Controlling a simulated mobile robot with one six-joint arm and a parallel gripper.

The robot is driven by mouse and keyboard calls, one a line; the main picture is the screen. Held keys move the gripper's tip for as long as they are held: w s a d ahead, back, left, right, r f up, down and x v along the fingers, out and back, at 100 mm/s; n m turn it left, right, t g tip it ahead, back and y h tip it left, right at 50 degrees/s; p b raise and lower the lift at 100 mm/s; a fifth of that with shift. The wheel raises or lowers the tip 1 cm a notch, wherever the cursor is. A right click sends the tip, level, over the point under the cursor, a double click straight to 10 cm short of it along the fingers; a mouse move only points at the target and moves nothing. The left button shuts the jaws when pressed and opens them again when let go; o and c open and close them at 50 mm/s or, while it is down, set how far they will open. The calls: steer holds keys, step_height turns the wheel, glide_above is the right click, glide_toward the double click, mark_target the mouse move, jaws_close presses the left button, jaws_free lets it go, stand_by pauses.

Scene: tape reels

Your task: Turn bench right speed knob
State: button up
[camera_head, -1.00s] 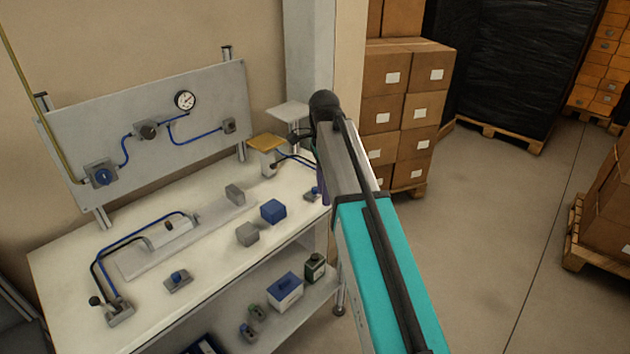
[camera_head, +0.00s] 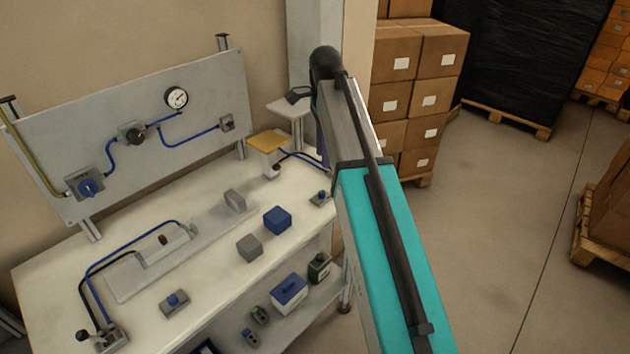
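An upright grey panel (camera_head: 215,85) stands at the back of the white bench (camera_head: 50,270). It carries a blue knob (camera_head: 88,187) on a grey plate at its left and a dark round knob (camera_head: 135,134) nearer its middle. No readable label shows which one is the right speed knob. My arm rises from the bottom, right of the bench, and hides part of its right end.
A round gauge (camera_head: 176,97) and blue tubes are on the panel. The bench holds a cylinder (camera_head: 165,245), a lever (camera_head: 105,337), a blue button box (camera_head: 174,302) and small blocks. Stacked cartons (camera_head: 420,65) stand behind my arm.

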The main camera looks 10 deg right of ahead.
mark_target(322, 192)
steer(key=shift+w+d, duration=0.15)
steer(key=shift+w, duration=0.05)
steer(key=shift+f, duration=0.15)
steer(key=shift+f+p, duration=1.65)
steer(key=shift+f, duration=5.1)
steer(key=shift+a, duration=0.2)
jaws_close()
